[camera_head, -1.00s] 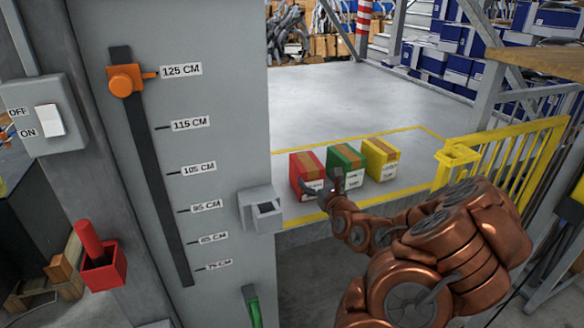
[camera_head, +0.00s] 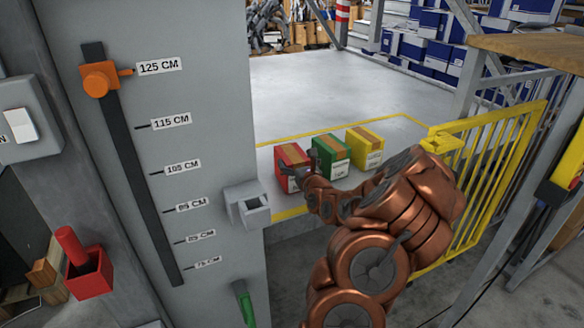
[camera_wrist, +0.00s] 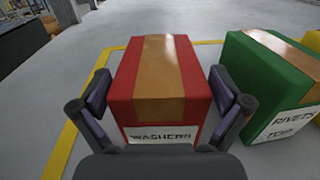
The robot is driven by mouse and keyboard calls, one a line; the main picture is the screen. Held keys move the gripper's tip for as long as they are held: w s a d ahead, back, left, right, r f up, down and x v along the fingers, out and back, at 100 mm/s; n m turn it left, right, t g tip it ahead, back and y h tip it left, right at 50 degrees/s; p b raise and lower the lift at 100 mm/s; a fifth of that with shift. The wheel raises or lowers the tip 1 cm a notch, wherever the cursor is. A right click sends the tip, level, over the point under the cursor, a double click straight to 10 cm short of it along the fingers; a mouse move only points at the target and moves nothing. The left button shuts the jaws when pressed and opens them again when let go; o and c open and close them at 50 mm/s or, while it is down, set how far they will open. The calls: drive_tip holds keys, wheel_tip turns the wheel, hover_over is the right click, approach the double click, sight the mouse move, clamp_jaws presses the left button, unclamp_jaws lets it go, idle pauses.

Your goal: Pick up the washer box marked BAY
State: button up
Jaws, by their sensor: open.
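A red box (camera_wrist: 160,80) with a tan tape strip stands on the grey platform. Its white front label reads WASHERS; anything lower on the label is hidden by my gripper. It is also the leftmost box in the head view (camera_head: 290,158). My gripper (camera_wrist: 160,92) is open, with one finger at each side of the red box's near end in the wrist view. I cannot tell whether the fingers touch it. In the head view my gripper (camera_head: 294,176) is at the front of the red box.
A green box (camera_wrist: 272,82) labelled RIVETS TOP stands close to the right of the red one. A yellow box (camera_head: 365,150) stands further right. A yellow railing (camera_head: 490,180) is at the right. A grey panel with a height scale (camera_head: 185,120) stands left. Platform behind is clear.

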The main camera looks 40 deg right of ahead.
drive_tip(key=shift+x, duration=0.9)
drive_tip(key=c, duration=1.6)
drive_tip(key=shift+r, duration=0.1)
